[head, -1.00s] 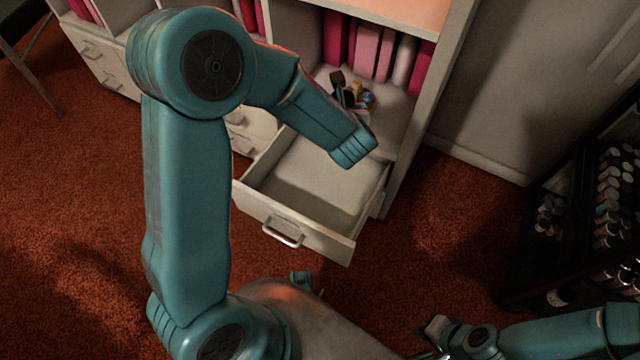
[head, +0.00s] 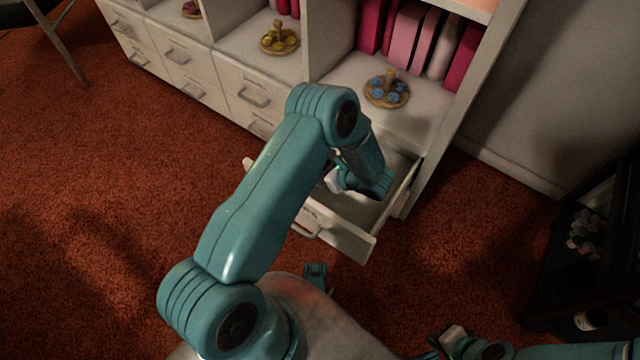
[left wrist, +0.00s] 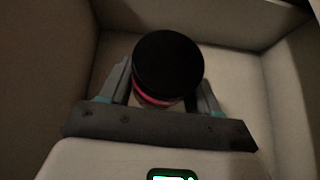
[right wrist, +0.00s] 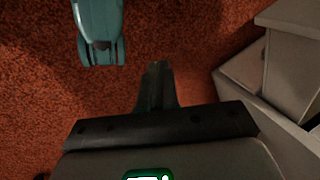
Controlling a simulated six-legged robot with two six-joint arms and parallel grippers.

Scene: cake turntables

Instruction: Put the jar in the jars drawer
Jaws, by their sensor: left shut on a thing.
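The jar (left wrist: 168,66) has a black lid with a pink-red band below it. My left gripper (left wrist: 160,97) is shut on it, with a finger on each side. In the left wrist view, pale drawer walls surround the jar; whether its bottom touches the floor is unclear. The open drawer (head: 352,239) is at the bottom right of the white cabinet in the head view. My left arm reaches over it and hides the jar and much of the inside. My right gripper (head: 450,342) is low at the right, away from the drawer; its fingers look together and empty.
Above the drawer, a shelf holds a round wooden stand (head: 387,92) with blue pieces and pink books (head: 408,38). Closed drawers (head: 250,94) line the cabinet to the left. A dark rack (head: 585,260) stands at the right. Red carpet (head: 110,200) is clear at the left.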

